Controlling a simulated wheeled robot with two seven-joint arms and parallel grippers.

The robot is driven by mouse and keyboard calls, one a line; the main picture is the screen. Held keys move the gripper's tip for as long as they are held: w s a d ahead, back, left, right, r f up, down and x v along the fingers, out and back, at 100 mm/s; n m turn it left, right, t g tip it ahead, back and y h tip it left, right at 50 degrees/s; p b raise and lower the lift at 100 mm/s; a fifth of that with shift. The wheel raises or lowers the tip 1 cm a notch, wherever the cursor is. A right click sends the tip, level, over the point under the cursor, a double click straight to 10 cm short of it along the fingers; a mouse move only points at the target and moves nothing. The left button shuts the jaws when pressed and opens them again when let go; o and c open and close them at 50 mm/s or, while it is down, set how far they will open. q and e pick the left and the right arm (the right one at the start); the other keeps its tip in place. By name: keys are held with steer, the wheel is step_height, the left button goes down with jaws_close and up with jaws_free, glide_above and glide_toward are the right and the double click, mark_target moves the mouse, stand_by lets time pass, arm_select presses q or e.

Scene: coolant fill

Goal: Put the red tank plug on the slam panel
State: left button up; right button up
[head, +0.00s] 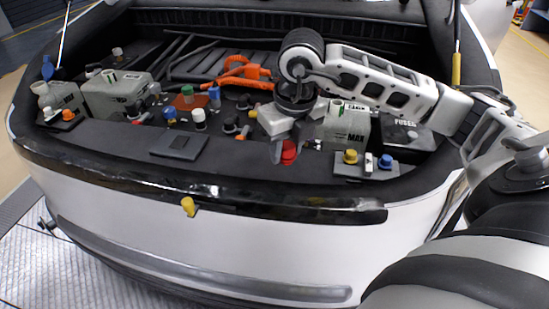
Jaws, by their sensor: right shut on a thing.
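The red tank plug (288,151) is between the fingers of my right gripper (286,152), low over the dark slam panel (225,172). My right gripper is shut on the plug. I cannot tell whether the plug touches the panel. The gripper hangs from my right arm, which comes in from the right. A pale tank marked MAX (345,130) stands just right of the gripper, partly hidden by it. My left gripper is not in view.
A flat dark plate (180,145) lies left of the gripper. A small tray (368,173) with yellow and blue caps sits to the right. A fuse box (408,133), grey tanks (115,97) and several coloured caps fill the bay. A yellow latch (188,206) is at the front edge.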

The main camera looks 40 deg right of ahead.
mark_target(273, 177)
steer(key=w+f, duration=0.2)
steer(key=shift+a+f, duration=0.3)
steer(key=f, duration=0.2)
steer(key=f+p, duration=0.1)
steer(key=shift+w+f, duration=0.35)
steer(key=shift+a+f, duration=0.1)
steer(key=shift+f, duration=0.15)
steer(key=o, duration=0.4)
steer(key=shift+o, duration=0.5)
